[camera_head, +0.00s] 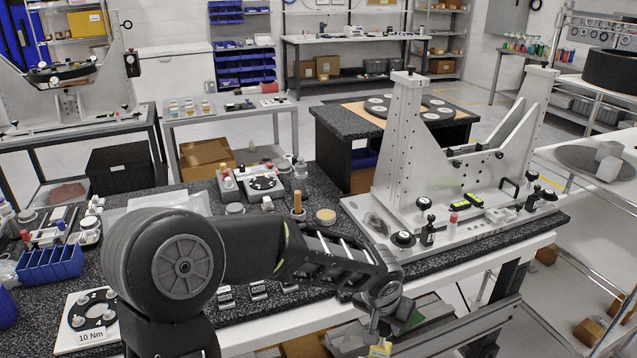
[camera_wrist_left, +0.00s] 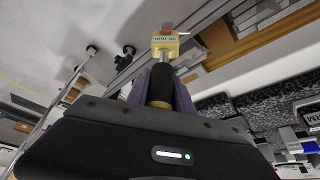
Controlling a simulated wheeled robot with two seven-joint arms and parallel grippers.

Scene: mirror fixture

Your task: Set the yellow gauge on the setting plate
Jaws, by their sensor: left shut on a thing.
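My left gripper (camera_head: 377,328) is at the front edge of the dark speckled bench, low in the head view. In the left wrist view its purple-grey fingers (camera_wrist_left: 162,88) are shut on the dark round stem of the yellow gauge. The yellow gauge (camera_wrist_left: 165,43) has a yellow block with a dark-lettered label and a red part beyond the fingertips. In the head view only a small yellow piece of the gauge (camera_head: 380,349) shows under the gripper. I cannot tell for sure which plate is the setting plate. My right gripper is not in view.
A large grey fixture (camera_head: 402,150) with two uprights stands on the bench at right, beside my arm. Small labelled blocks (camera_head: 258,291) lie near the front edge.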

